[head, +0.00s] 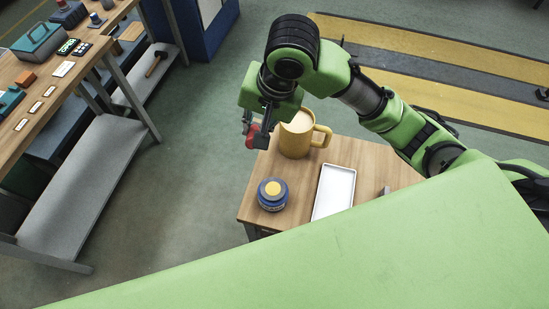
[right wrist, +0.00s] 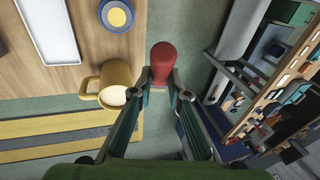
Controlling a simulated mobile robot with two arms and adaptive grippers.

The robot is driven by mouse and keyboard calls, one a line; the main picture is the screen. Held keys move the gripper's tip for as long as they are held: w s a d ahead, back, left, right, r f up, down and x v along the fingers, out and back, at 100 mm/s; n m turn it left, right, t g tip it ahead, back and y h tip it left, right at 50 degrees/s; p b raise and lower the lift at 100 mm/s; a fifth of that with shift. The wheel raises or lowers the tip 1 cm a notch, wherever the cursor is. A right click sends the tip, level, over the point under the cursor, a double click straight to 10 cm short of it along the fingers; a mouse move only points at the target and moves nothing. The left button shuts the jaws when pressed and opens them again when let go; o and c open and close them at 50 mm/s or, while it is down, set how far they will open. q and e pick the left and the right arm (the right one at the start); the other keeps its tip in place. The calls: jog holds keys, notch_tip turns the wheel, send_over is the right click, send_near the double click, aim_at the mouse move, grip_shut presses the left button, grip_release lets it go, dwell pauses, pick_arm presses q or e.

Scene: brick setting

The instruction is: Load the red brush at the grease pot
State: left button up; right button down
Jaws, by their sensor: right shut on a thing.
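My right gripper (head: 257,124) is shut on the red brush (head: 258,140) and holds it beside the small wooden table (head: 250,212), near the mug. In the right wrist view the red brush (right wrist: 162,58) sticks out beyond the fingertips of my right gripper (right wrist: 160,84); its bristles cannot be made out. The grease pot (head: 272,200), blue with a yellow top, stands upright near the table's corner, apart from the brush. The pot also shows at the top of the right wrist view (right wrist: 117,15). My left gripper is not in view.
A yellow mug (head: 294,142) stands on the table close to my right gripper. A white tray (head: 334,191) lies right of the pot. A workbench (head: 60,98) with tools and boxes is at the left. Open floor (head: 185,175) separates it from the table.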

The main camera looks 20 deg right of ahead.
jog(key=s+f+m+y+p, duration=0.3)
jog(key=s+f+m+p, duration=0.2)
jog(key=s+f+m, duration=0.2)
jog(key=shift+s+d+f, duration=0.3)
jog(key=shift+s+f, duration=0.85)
jog(key=shift+f, duration=0.9)
jog(key=shift+f, duration=0.75)
dwell(0.7)
notch_tip(320, 180, up, 7)
dwell(0.7)
dwell(0.8)
